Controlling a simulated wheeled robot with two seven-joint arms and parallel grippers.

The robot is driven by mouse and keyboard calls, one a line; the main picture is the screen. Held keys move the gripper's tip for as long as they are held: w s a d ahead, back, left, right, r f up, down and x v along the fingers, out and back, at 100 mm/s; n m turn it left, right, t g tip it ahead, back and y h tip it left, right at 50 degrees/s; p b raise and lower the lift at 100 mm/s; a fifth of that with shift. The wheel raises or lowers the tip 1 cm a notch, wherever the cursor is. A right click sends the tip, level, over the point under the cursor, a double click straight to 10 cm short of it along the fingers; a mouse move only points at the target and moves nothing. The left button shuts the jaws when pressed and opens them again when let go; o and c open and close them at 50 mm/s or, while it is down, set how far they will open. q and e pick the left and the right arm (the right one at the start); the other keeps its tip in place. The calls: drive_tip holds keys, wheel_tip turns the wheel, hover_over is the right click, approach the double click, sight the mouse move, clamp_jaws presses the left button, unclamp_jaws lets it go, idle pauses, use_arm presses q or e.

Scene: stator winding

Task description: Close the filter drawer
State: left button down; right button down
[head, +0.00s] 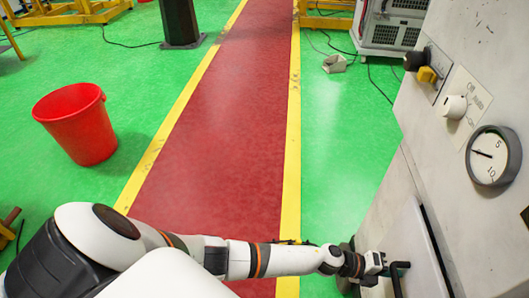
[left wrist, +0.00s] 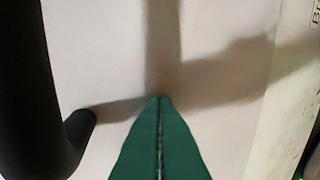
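The filter drawer's pale front (head: 408,232) is in the side of the grey machine at the lower right of the head view. A dark strip runs along its right edge; I cannot tell how far out it stands. Its black handle (head: 398,272) shows beside my left gripper (head: 380,264). In the left wrist view the pale panel (left wrist: 100,60) fills most of the picture, and the black handle (left wrist: 30,100) is at the left. My left gripper's green fingers (left wrist: 160,100) are together with nothing between them, pointing at the panel beside the handle. Contact cannot be told. My right gripper is out of view.
A red bucket (head: 78,128) stands at the left. The red walkway (head: 230,120) is clear beyond my arm.

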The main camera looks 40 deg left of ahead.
use_arm(q)
drive_tip(key=shift+w+d+r, duration=0.15)
drive_tip(key=shift+w+d, duration=0.4)
drive_tip(key=shift+d, duration=0.3)
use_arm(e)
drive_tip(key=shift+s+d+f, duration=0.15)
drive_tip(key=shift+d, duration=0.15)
use_arm(q)
drive_tip(key=shift+d+r, duration=0.1)
drive_tip(key=shift+r, duration=0.05)
